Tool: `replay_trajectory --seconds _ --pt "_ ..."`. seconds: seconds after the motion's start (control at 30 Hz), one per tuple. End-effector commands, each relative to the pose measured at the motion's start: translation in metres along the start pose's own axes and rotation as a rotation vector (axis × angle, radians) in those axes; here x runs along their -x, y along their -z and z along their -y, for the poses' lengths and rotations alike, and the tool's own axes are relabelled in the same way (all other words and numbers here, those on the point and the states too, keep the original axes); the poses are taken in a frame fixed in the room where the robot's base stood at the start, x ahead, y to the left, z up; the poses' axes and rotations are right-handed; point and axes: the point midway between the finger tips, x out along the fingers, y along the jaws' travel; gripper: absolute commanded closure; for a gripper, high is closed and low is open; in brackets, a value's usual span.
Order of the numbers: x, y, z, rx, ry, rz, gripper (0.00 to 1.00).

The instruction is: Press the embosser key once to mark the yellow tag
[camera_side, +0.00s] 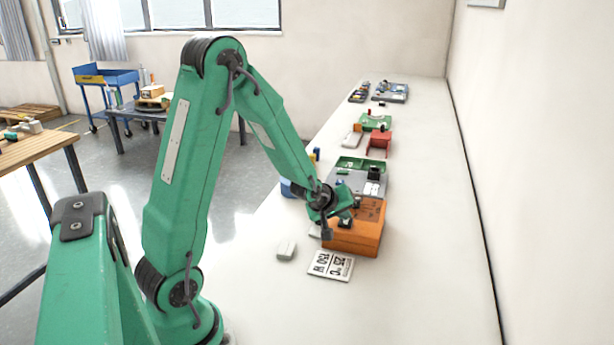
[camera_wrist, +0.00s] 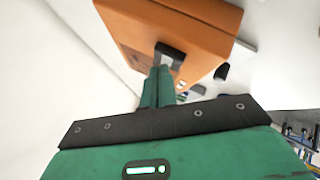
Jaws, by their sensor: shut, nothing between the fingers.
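The orange box (camera_side: 368,215), which looks like the embosser, stands on the white bench. It also fills the top of the wrist view (camera_wrist: 200,25). A dark key-like block (camera_wrist: 172,53) sits on its near face in the wrist view. My gripper (camera_side: 343,222) is at the box's left side in the side view. In the wrist view the closed green fingers (camera_wrist: 159,72) point at the dark block, their tips at or just before its lower edge; I cannot tell whether they touch. They hold nothing. I cannot make out the yellow tag in either view.
A grey tray (camera_side: 360,183), a green tray (camera_side: 362,164) and a red stand (camera_side: 379,143) lie behind. The bench's right side is clear.

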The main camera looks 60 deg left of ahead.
Motion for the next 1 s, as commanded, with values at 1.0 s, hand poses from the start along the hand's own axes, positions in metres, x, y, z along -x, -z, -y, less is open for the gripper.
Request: replay_trajectory --seconds 1.0 --pt "-0.0064 -0.0052 0.0060 0.000 0.003 0.003 1.00"
